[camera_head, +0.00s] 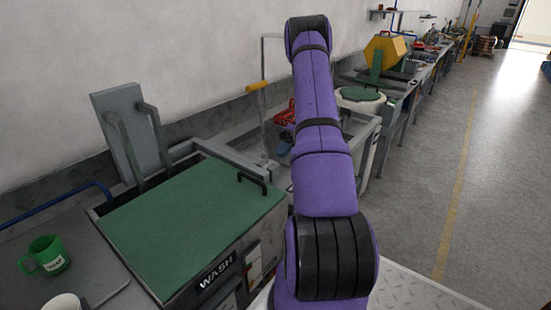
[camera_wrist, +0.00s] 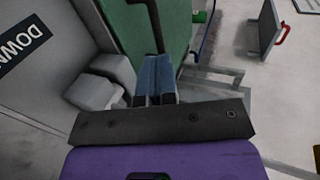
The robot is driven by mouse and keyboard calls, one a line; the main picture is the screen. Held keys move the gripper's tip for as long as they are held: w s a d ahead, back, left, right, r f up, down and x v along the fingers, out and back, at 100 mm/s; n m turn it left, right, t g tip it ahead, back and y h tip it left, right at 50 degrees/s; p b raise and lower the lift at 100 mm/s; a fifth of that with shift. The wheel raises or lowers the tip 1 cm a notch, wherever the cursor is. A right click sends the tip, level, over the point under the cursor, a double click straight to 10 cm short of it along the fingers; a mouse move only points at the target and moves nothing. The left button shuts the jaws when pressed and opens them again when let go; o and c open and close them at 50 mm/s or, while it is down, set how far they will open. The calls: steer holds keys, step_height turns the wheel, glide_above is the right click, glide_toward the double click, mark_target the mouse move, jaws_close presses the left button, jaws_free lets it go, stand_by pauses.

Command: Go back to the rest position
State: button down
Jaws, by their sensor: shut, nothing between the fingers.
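My purple arm rises through the middle of the head view and stretches away from me, with a black joint at its far end. My gripper is hidden in that view. In the wrist view my gripper (camera_wrist: 157,62) has its two blue fingers together, with nothing between them. Behind the fingers are a green panel (camera_wrist: 123,28) with a dark handle and some pale grey blocky shapes whose identity I cannot tell.
A green-lidded wash unit (camera_head: 190,215) stands left of my arm, with an upright grey panel (camera_head: 117,125) behind it. A green mug (camera_head: 46,255) stands at the lower left. Benches (camera_head: 415,75) line the wall. The floor (camera_head: 440,170) at right is clear.

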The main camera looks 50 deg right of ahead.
steer(key=shift+d, duration=0.3)
steer(key=w+a+r+g+h, duration=0.25)
steer(key=a+r+h, duration=0.45)
steer(key=a+r, duration=1.5)
steer(key=s+a+r+t+h, duration=0.1)
steer(key=s+a+r+h, duration=0.15)
steer(key=a+r, duration=0.2)
steer(key=s+a+r+t+h, duration=0.1)
steer(key=s+a+r+h, duration=0.1)
steer(key=s+a+r, duration=0.3)
steer(key=s+a+t+h, duration=0.2)
steer(key=s+a+t, duration=0.3)
steer(key=s+a, duration=0.4)
steer(key=shift+s+a+r, duration=0.15)
steer(key=shift+s+r, duration=0.05)
steer(key=shift+s, duration=0.9)
